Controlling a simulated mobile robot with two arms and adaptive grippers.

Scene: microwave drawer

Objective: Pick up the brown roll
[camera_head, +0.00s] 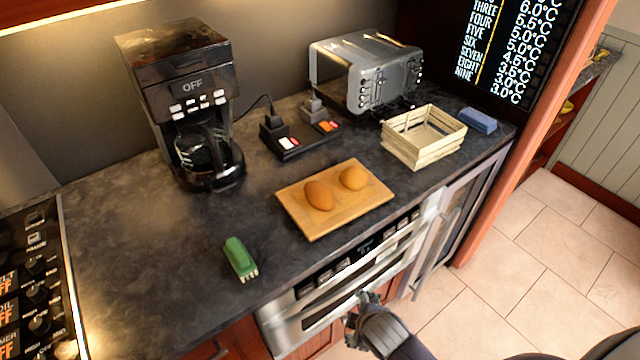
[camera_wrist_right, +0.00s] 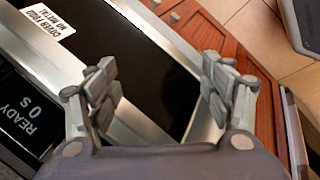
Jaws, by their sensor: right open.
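Two brown rolls lie on a wooden board (camera_head: 320,224) on the dark counter. One roll (camera_head: 319,195) is nearer the left of the board and the other roll (camera_head: 353,178) is to its right, a little farther back. My right gripper (camera_head: 362,309) is in front of the counter, below its edge, beside the microwave drawer (camera_head: 310,312). In the right wrist view the right gripper (camera_wrist_right: 160,95) is open and empty, with the drawer front behind its fingers. The rolls do not show in that view. My left gripper is not in view.
A green brush-like item (camera_head: 240,259) lies near the counter's front. A coffee maker (camera_head: 185,110), a power strip (camera_head: 300,138) and a toaster (camera_head: 367,72) stand behind the board. A wooden crate (camera_head: 424,137) and a blue block (camera_head: 478,120) are at the right.

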